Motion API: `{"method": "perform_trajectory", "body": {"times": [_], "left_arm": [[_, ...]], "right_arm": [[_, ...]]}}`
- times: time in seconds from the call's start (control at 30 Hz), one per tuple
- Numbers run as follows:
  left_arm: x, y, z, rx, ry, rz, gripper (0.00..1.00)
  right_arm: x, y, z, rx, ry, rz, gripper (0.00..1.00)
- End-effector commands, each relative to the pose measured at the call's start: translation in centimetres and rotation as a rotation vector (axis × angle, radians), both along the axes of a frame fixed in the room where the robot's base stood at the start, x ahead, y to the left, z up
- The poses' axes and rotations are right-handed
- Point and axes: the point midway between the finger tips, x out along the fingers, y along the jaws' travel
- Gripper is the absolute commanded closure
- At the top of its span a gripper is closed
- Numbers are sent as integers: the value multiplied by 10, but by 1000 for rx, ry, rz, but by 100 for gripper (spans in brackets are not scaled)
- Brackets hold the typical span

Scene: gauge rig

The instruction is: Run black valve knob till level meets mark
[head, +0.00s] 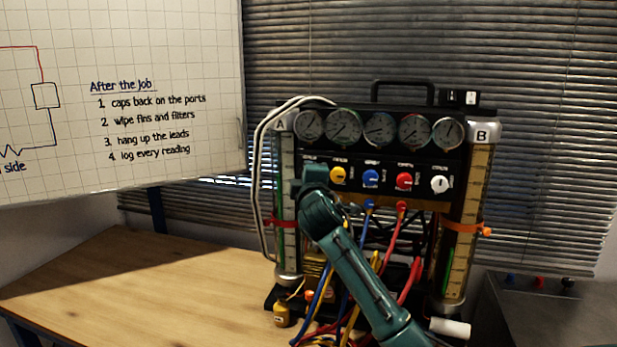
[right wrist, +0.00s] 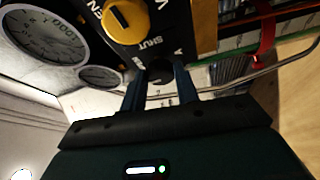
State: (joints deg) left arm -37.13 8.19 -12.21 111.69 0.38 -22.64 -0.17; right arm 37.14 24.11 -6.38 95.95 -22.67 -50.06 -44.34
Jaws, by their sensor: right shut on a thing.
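The black valve knob (right wrist: 160,71) shows in the right wrist view between the two fingers of my right gripper (right wrist: 160,88), which is shut on it. In the head view my right gripper (head: 313,180) covers the knob at the left end of the panel's knob row. Sight tube A (head: 288,250) stands at the rig's left with a red band (head: 283,222) around it. Sight tube B (head: 468,200) stands at the right with an orange band (head: 464,227). Green shows low in tube B; the exact level in tube A is hard to tell. My left gripper is out of view.
Yellow (head: 338,174), blue (head: 371,178), red (head: 404,181) and white (head: 440,184) knobs sit right of my gripper, below a row of gauges (head: 379,128). Coloured hoses hang in front of the rig. The wooden table (head: 140,285) is clear at left.

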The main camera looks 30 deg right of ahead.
Motion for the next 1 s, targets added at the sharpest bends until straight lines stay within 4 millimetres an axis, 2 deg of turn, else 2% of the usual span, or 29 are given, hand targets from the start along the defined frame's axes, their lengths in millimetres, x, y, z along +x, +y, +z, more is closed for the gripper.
{"method": "perform_trajectory", "body": {"times": [0.17,0.2,0.43,0.77,0.87,1.0], "left_arm": [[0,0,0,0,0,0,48],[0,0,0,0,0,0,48],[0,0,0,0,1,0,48],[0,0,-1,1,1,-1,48],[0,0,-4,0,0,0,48],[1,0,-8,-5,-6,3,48]], "right_arm": [[0,0,-1,-1,2,-1,92],[0,0,-1,-1,2,-1,68],[0,0,0,-1,1,-1,49],[-3,2,-1,0,-1,0,48],[-12,6,-2,-1,-3,1,48],[-34,18,-5,-2,-2,2,48]]}}
